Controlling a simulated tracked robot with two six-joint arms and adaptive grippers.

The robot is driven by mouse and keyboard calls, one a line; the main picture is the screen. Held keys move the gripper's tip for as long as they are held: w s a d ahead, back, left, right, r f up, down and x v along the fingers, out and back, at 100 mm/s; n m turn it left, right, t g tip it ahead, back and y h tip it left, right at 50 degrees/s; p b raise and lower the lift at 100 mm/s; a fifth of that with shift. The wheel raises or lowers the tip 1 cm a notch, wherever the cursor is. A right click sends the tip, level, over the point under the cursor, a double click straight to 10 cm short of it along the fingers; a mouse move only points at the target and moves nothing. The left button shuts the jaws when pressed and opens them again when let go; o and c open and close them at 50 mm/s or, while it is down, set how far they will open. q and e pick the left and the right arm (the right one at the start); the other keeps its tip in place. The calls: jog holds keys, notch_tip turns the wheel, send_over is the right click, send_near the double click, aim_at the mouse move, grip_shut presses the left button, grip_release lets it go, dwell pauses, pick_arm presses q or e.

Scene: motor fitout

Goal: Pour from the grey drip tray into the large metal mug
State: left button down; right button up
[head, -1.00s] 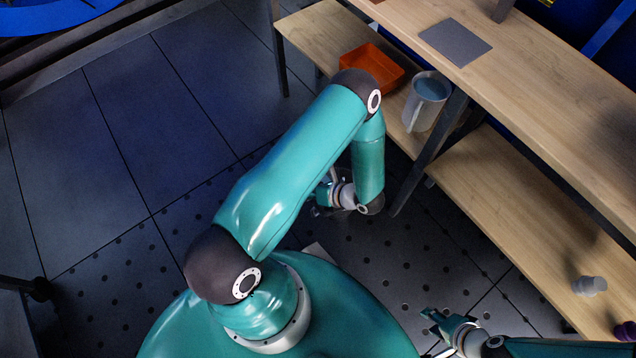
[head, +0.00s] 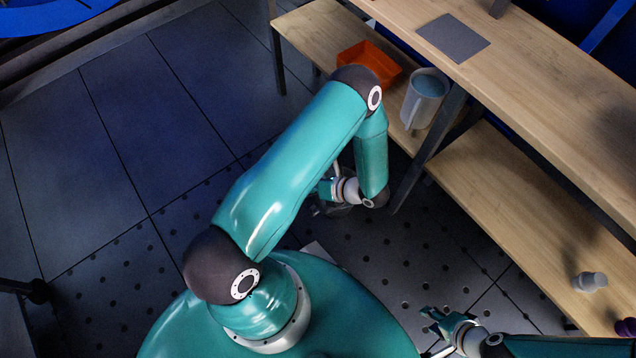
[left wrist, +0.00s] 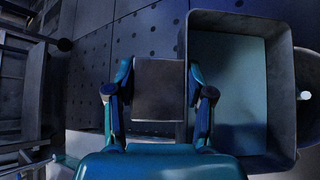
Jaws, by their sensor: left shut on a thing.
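The large metal mug (head: 422,100) stands upright on the lower wooden shelf, its handle facing the front; its inside looks bluish. My left gripper (left wrist: 160,78) is shut on the flat grey tab of the grey drip tray (left wrist: 282,85), one finger on each side. The tray's deep rectangular pan lies right of the fingers, with a bluish inner floor. In the head view my left arm largely hides the left gripper and tray, low in front of the shelf. My right gripper (head: 434,322) is at the bottom, its small fingers apart and empty.
A dark table leg (head: 438,128) stands just right of the mug. A grey mat (head: 453,38) lies on the upper tabletop. A small grey object (head: 589,282) stands on the right lower shelf.

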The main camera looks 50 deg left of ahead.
dwell(0.4)
pick_arm(q)
jog(key=shift+w+r, duration=0.2)
jog(key=shift+r, duration=0.1)
dwell(0.5)
jog(key=shift+w+r+m+g+b, duration=0.25)
jog(key=shift+m+g+b, duration=0.05)
jog(key=shift+g+b, duration=0.1)
dwell(0.3)
jog(key=shift+w+r, duration=0.2)
jog(key=shift+r, duration=0.05)
jog(key=shift+w+b, duration=0.1)
jog(key=shift+b, duration=0.2)
jog(key=shift+w+r+g, duration=0.1)
jog(key=shift+r+g, duration=0.1)
jog(key=shift+g, duration=0.2)
